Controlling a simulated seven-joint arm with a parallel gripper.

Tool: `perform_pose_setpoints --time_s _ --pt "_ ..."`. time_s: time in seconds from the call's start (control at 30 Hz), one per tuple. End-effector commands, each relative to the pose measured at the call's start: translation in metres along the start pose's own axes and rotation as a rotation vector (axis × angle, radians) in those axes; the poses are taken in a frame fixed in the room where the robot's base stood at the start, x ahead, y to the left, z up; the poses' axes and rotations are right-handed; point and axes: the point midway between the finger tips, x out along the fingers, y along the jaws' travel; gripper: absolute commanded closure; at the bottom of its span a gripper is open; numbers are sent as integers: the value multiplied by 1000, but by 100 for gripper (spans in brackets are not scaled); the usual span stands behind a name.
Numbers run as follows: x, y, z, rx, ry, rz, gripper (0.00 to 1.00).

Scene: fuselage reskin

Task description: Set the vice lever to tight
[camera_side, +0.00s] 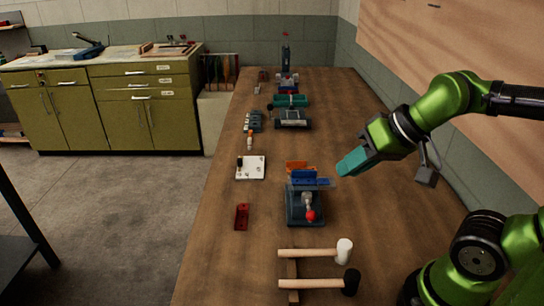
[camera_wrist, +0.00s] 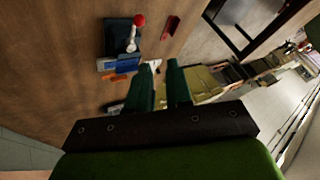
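The vice (camera_side: 303,207) stands on the wooden bench, with a dark blue-grey base and blue jaws (camera_side: 309,178). A thin clear or grey plate seems to lie at the jaws. Its lever (camera_side: 308,200) is a pale arm ending in a red ball, which points toward the near side of the bench in the side view. In the wrist view, the vice (camera_wrist: 118,36) is at the upper left, with the red ball (camera_wrist: 139,20) at its top. My gripper (camera_side: 349,163) is above the bench, right of and apart from the vice. Its teal fingers (camera_wrist: 159,67) are apart and empty.
Two mallets (camera_side: 318,253) lie on a wooden rest in front of the vice. A red block (camera_side: 242,216) and a white plate with pegs (camera_side: 250,168) lie to its left. An orange piece (camera_side: 298,166) is just behind the jaws. Several tools stand farther back.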

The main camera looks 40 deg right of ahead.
Motion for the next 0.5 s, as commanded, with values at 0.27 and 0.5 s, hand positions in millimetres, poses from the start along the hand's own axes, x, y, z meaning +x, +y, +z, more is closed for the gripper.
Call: perform_pose_setpoints --time_s 0.27,0.5 --pt "21 26 -15 -50 -127 74 100" --pt "31 52 -26 -425 -304 66 100"
